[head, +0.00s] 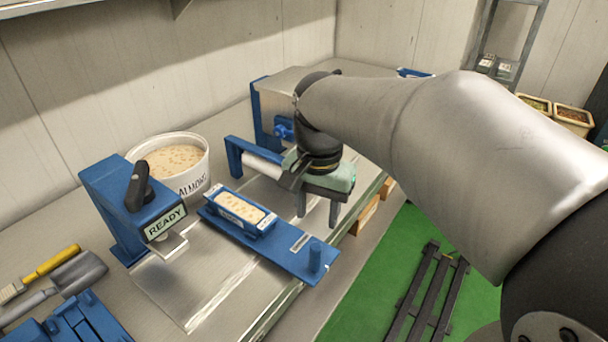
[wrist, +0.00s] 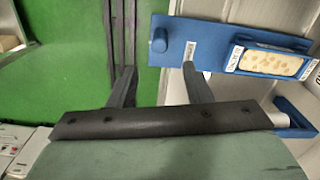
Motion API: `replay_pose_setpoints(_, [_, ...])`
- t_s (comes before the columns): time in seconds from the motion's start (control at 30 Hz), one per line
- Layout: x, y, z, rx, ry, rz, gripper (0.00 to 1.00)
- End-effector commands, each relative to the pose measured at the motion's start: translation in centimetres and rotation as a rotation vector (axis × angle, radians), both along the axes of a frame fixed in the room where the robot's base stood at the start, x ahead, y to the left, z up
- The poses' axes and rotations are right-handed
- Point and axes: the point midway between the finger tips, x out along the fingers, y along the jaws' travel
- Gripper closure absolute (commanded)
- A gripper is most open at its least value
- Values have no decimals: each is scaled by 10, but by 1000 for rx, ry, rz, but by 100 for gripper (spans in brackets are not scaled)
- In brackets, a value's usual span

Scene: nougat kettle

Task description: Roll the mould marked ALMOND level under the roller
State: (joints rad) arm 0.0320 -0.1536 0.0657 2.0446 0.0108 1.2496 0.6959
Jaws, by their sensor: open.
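A small blue mould (head: 262,230) filled with pale, speckled nougat sits on a blue sliding plate (head: 283,255). An upright blue peg (head: 316,257) stands at the plate's right end and appears in the wrist view (wrist: 158,45). The pale roller (head: 257,170) lies behind the mould under a blue bracket (head: 232,158), partly hidden by my gripper. My gripper (head: 318,215) is open and empty, pointing down beside the roller, behind and above the peg end, apart from both.
A scoop (head: 80,272) and yellow-handled brush (head: 50,262) lie left.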

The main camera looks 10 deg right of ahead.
Motion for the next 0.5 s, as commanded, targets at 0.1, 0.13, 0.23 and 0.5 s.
replay_pose_setpoints(0.1, [1,0,20,0,-2,0,55])
replay_pose_setpoints(0.13, [0,0,23,0,-1,0,55])
replay_pose_setpoints(0.23, [0,0,31,0,-1,0,55])
replay_pose_setpoints(0.5, [0,0,35,0,0,0,55])
